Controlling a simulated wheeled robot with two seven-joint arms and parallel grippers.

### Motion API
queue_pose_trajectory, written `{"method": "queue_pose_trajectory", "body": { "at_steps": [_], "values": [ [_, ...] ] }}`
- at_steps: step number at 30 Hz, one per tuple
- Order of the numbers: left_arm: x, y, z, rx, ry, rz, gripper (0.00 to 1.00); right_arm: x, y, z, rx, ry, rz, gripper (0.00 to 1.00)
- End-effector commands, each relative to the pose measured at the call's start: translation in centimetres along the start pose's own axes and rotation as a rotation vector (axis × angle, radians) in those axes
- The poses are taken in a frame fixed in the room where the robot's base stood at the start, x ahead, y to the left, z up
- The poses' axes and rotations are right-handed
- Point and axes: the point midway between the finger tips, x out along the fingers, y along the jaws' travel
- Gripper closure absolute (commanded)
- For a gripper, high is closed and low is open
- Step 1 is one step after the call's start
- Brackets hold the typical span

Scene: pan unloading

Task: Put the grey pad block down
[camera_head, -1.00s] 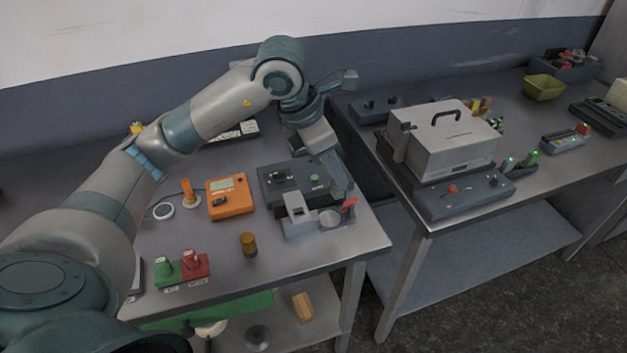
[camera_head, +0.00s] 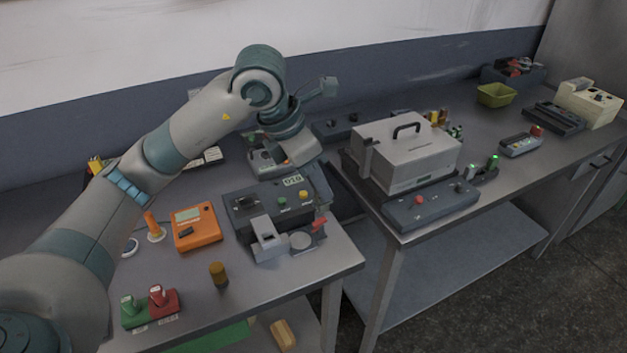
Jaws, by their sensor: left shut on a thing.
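My left arm reaches in from the left, and its left gripper (camera_head: 308,165) points down behind the right part of a dark grey control box (camera_head: 240,205) on the near table. The gripper is shut on the grey pad block, of which little can be told apart from the dark grey shapes around the fingers. Whether the block touches anything beneath it cannot be told. My right gripper is not in view.
The near table holds an orange meter (camera_head: 197,230), a brown cylinder (camera_head: 218,274), and a green and red stamp pair (camera_head: 150,307). A large grey case (camera_head: 408,155) stands on the right table behind a grey switch panel (camera_head: 430,207). The near table's front right corner is clear.

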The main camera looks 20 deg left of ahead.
Motion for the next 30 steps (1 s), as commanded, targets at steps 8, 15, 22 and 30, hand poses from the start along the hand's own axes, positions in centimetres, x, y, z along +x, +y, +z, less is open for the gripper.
{"method": "queue_pose_trajectory", "body": {
  "at_steps": [8, 15, 22, 30],
  "values": [
    [0.5, -0.3, -0.3, 0.086, 0.001, -0.037, 1.00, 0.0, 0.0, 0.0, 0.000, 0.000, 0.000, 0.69],
    [2.0, -1.3, -1.2, 0.350, 0.002, -0.148, 1.00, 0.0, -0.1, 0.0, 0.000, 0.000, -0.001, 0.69],
    [3.6, -2.6, -2.5, 0.707, 0.002, -0.298, 1.00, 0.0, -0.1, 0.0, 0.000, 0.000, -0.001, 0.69],
    [5.4, -3.9, -4.4, 1.153, 0.002, -0.482, 1.00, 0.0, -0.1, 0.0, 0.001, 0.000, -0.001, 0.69]
  ]
}}
